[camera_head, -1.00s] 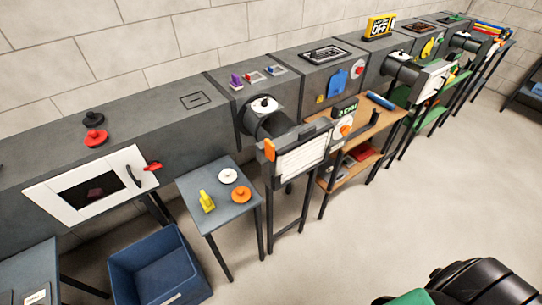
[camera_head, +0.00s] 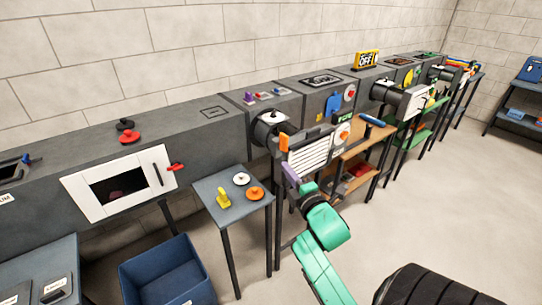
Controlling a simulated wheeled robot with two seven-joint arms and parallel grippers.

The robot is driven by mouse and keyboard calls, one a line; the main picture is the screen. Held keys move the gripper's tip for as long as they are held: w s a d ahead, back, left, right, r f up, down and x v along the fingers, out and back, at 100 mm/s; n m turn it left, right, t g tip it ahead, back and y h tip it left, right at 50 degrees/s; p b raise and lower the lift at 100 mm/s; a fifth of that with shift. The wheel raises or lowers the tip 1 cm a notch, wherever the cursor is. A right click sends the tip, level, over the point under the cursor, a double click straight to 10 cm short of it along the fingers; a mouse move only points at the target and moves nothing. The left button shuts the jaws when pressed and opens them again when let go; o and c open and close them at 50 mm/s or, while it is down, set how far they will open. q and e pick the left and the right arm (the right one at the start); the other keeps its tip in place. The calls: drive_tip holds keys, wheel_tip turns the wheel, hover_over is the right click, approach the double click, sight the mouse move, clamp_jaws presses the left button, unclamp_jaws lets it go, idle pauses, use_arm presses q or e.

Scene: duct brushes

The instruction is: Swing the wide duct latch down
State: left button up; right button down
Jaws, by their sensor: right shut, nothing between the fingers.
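A second latch, red (camera_head: 176,167), sticks out at the right edge of the white windowed door (camera_head: 119,183) on the long grey duct. I cannot tell from the picture which one is called the wide duct latch. My right gripper (camera_head: 290,173) is shut and empty, just below the orange latch near the panel's lower left corner; contact cannot be made out. My left gripper is out of view.
A small grey table (camera_head: 232,213) with a yellow object (camera_head: 223,199) and white and orange knobbed discs stands left of my right arm. A blue bin (camera_head: 167,272) is on the floor. A wooden shelf (camera_head: 368,142) stands right of the panel. Open floor lies at right.

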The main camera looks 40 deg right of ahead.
sight(284, 147)
drive_tip(key=w+d+p, duration=0.1)
drive_tip(key=w+d, duration=0.1)
drive_tip(key=w, duration=0.1)
drive_tip(key=w+d+p, duration=0.1)
drive_tip(key=w+d, duration=0.1)
drive_tip(key=w, duration=0.1)
drive_tip(key=w+d+p, duration=0.2)
drive_tip(key=w, duration=0.2)
drive_tip(key=shift+d+f, duration=0.15)
drive_tip(key=shift+d, duration=0.15)
drive_tip(key=shift+s+d+f, duration=0.1)
drive_tip(key=shift+d, duration=0.3)
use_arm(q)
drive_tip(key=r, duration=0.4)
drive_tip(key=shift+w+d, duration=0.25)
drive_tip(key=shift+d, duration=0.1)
use_arm(e)
drive_tip(key=shift+a, duration=0.1)
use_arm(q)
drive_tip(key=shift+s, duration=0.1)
